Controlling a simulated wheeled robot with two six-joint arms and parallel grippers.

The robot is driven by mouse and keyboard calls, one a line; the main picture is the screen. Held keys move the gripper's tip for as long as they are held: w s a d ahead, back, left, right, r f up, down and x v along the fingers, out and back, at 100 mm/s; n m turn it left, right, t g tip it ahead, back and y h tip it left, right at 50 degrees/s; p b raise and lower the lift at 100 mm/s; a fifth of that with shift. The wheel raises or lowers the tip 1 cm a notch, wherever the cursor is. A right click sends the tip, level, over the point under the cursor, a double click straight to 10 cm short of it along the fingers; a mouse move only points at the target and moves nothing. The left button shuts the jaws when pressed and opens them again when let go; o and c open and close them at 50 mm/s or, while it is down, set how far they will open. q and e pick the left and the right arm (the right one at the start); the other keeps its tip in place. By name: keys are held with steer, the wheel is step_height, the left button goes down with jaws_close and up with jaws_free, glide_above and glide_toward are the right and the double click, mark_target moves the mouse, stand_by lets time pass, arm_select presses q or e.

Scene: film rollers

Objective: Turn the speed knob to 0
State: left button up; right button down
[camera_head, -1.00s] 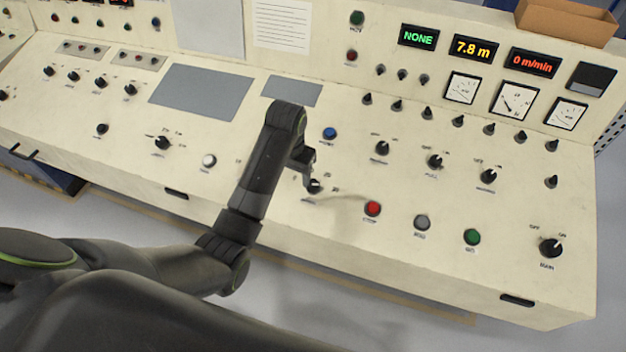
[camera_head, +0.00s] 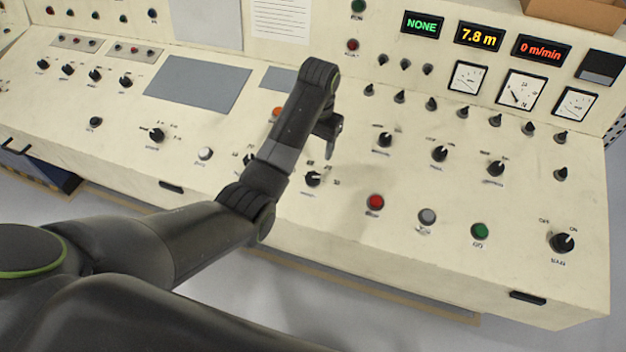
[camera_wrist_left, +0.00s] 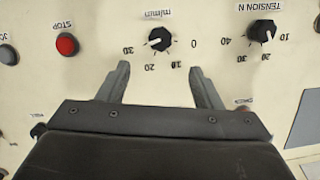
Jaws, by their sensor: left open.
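The speed knob (camera_head: 313,179) is black and stands on the sloped cream panel, below my left gripper. In the left wrist view the speed knob (camera_wrist_left: 159,39) appears upside down under a "m/min" label, with a scale of 0, 10, 20 and 30. Its white mark seems to point to the left and down, towards the 30. My left gripper (camera_head: 332,143) is above the panel, apart from the knob. In the left wrist view the left gripper (camera_wrist_left: 159,70) is open and empty, its fingertips short of the knob. My right gripper is out of view.
The tension knob (camera_wrist_left: 262,31) is beside the speed scale. A red stop button (camera_head: 376,202), a grey button (camera_head: 427,216) and a green button (camera_head: 479,231) lie to the right. A red display (camera_head: 541,50) reads 0 m/min. A cardboard box (camera_head: 580,14) sits on top.

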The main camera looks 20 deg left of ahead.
mark_target(313, 176)
arm_select(q)
steer(key=f, duration=0.4)
steer(key=f+p, duration=0.1)
steer(key=f, duration=0.7)
steer(key=shift+a+p, duration=0.25)
steer(key=shift+p, duration=0.1)
steer(key=shift+c, duration=0.5)
steer(key=c, duration=0.9)
